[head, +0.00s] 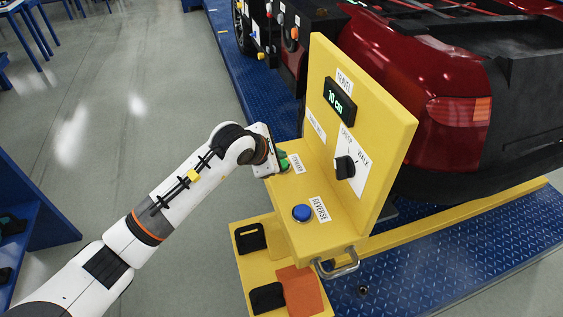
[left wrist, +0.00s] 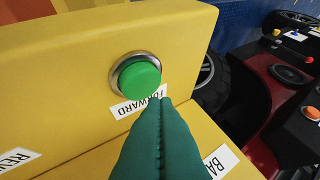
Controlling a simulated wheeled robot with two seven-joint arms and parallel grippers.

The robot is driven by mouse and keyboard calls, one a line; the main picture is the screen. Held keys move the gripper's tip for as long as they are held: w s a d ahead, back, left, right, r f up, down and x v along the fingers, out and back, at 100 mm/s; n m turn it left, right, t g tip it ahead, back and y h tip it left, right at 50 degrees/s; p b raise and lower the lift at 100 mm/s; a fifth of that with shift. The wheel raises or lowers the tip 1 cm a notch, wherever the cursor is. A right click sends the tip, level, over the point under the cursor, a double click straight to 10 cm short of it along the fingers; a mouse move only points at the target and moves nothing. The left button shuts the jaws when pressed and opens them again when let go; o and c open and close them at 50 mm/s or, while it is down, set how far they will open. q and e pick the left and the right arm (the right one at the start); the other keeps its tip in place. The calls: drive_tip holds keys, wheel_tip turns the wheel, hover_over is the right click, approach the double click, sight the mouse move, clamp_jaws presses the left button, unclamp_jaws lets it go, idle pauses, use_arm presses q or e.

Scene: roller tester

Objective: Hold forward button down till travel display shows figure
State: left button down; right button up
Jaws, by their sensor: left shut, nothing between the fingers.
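The yellow control stand (head: 372,120) has an upright panel with a dark travel display (head: 340,98) that reads what looks like 10 cm in green. The green forward button (left wrist: 138,76) sits in a metal ring on the yellow box, with its FORWARD label (left wrist: 138,106) beside it. My left gripper (head: 283,162) is at the forward button's end of the box. Its teal fingers (left wrist: 163,103) are shut and empty, with the tips close by the button over the label's edge. I cannot tell whether they touch it. My right gripper is out of view.
A blue reverse button (head: 302,212) is nearer on the same box. A black selector knob (head: 345,167) is on the panel, and a metal handle (head: 338,266) is at the near side. A red car (head: 425,90) stands behind. Open grey floor lies left.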

use_arm(q)
drive_tip(key=shift+f, duration=0.1)
idle(0.7)
drive_tip(key=shift+f+b, duration=0.35)
drive_tip(key=shift+b, duration=0.25)
drive_tip(key=shift+f+b, duration=0.5)
drive_tip(key=shift+b, duration=0.05)
idle(1.5)
drive_tip(key=shift+r, duration=0.1)
idle(3.6)
drive_tip(key=shift+r+p, duration=0.35)
drive_tip(key=shift+r, duration=0.45)
drive_tip(key=shift+r, duration=0.1)
